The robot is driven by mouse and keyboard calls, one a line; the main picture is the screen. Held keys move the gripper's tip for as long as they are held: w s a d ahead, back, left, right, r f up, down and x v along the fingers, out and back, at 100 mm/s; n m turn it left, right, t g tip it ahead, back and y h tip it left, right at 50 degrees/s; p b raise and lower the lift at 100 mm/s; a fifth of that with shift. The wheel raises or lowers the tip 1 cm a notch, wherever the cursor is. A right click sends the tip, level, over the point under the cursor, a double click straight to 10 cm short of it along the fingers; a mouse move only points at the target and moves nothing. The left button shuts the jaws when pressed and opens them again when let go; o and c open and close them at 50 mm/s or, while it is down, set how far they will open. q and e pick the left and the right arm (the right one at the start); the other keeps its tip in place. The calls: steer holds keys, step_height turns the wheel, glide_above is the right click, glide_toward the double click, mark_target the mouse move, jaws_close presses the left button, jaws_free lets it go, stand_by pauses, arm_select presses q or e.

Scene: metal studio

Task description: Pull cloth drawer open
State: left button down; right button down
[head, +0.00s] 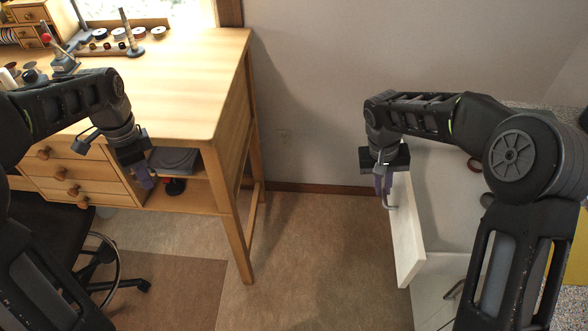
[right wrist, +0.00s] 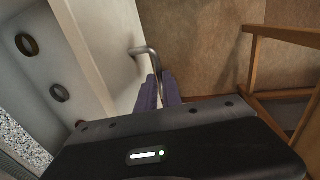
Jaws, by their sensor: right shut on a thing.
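A white drawer front (head: 406,235) stands out from a white cabinet at the right of the head view, so the drawer is open by a good way. Round dark-rimmed items lie inside it, and the right wrist view shows its white front (right wrist: 108,50) too. My right gripper (head: 385,190) has its purple fingers shut on the metal bar handle (right wrist: 150,55) of this drawer. My left gripper (head: 147,180) hangs in front of the wooden desk, away from the drawer; its finger gap is too small to judge. I cannot see any cloth clearly.
A wooden desk (head: 190,75) with small drawers (head: 80,175) and tools stands at the left. A black chair (head: 60,225) is in front of it. The floor (head: 310,250) between desk and open drawer is clear.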

arm_select(q)
steer(key=shift+f, duration=0.25)
arm_select(e)
steer(key=shift+a, duration=1.6)
steer(key=shift+w, duration=0.1)
steer(key=c, duration=1.5)
jaws_free()
steer(key=shift+r, duration=0.1)
arm_select(q)
steer(key=shift+f+b, duration=0.4)
steer(key=shift+b, duration=0.15)
arm_select(e)
step_height(320, 180, up, 12)
steer(key=a, duration=0.2)
steer(key=shift+a, duration=0.15)
steer(key=shift+f, duration=0.25)
